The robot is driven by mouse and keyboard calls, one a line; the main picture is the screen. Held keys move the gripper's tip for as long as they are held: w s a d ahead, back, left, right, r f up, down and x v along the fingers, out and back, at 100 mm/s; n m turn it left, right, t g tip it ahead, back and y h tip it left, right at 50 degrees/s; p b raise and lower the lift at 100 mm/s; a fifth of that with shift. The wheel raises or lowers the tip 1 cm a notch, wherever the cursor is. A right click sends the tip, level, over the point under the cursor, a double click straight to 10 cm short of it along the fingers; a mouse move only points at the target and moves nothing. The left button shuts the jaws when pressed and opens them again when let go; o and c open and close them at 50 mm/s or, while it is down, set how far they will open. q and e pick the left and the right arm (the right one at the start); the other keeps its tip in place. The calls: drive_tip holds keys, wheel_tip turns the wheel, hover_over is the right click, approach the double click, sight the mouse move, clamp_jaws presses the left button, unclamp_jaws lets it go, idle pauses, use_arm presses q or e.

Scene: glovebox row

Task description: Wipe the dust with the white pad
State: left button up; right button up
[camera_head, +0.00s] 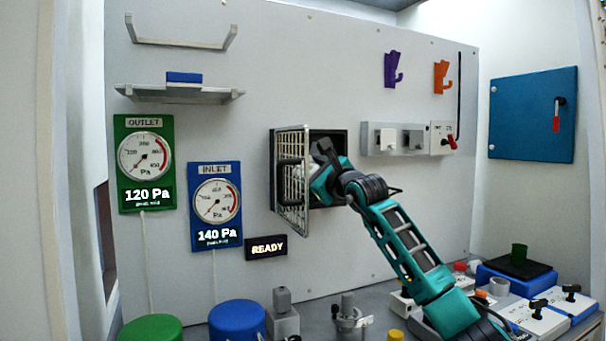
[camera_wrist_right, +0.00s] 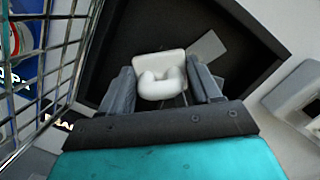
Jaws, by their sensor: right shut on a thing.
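A dark recess (camera_wrist_right: 120,35) in the wall panel lies straight ahead in the right wrist view; in the head view its dark frame (camera_head: 340,140) shows behind my arm. My right gripper (camera_wrist_right: 162,82) is inside its mouth, its fingers on both sides of the white pad (camera_wrist_right: 160,62), shut on the pad's rounded grip. The pad faces the dark back of the recess. A flat grey patch (camera_wrist_right: 207,47) shows on the dark surface just right of the pad; I cannot tell if it is the dust. Whether the pad touches the surface is unclear. My left gripper is not in view.
A wire-mesh door (camera_head: 293,180) stands swung open left of the recess, close beside my right gripper. A switch box (camera_head: 397,138) sits on the panel to the right. Gauges and a READY sign (camera_head: 266,248) are at left. The bench below is crowded.

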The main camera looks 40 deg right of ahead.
drive_tip(key=shift+s+d, duration=0.25)
drive_tip(key=shift+d, duration=0.7)
drive_tip(key=shift+w+a, duration=0.75)
drive_tip(key=shift+a, duration=1.45)
drive_tip(key=shift+s+d+r+b, duration=0.1)
drive_tip(key=shift+s+d, duration=0.1)
drive_tip(key=shift+d, duration=0.45)
drive_tip(key=shift+s+d+r+b, duration=0.15)
drive_tip(key=shift+s+d, duration=0.1)
drive_tip(key=shift+d, duration=0.45)
drive_tip(key=shift+s+d+b, duration=0.1)
drive_tip(key=shift+s+d, duration=0.1)
drive_tip(key=shift+d, duration=0.45)
drive_tip(key=shift+s+d, duration=0.65)
drive_tip(key=shift+d, duration=1.3)
drive_tip(key=shift+w+a, duration=0.3)
drive_tip(key=shift+a, duration=0.7)
drive_tip(key=shift+w+a, duration=0.3)
drive_tip(key=shift+a, duration=0.65)
drive_tip(key=shift+w+a+b, duration=0.1)
drive_tip(key=shift+w+a, duration=0.15)
drive_tip(key=shift+a, duration=0.4)
drive_tip(key=shift+w+a+b, duration=0.15)
drive_tip(key=shift+w+a, duration=0.05)
drive_tip(key=shift+a, duration=0.5)
drive_tip(key=shift+w+a+b, duration=0.1)
drive_tip(key=shift+w+a, duration=0.15)
drive_tip(key=shift+a, duration=0.4)
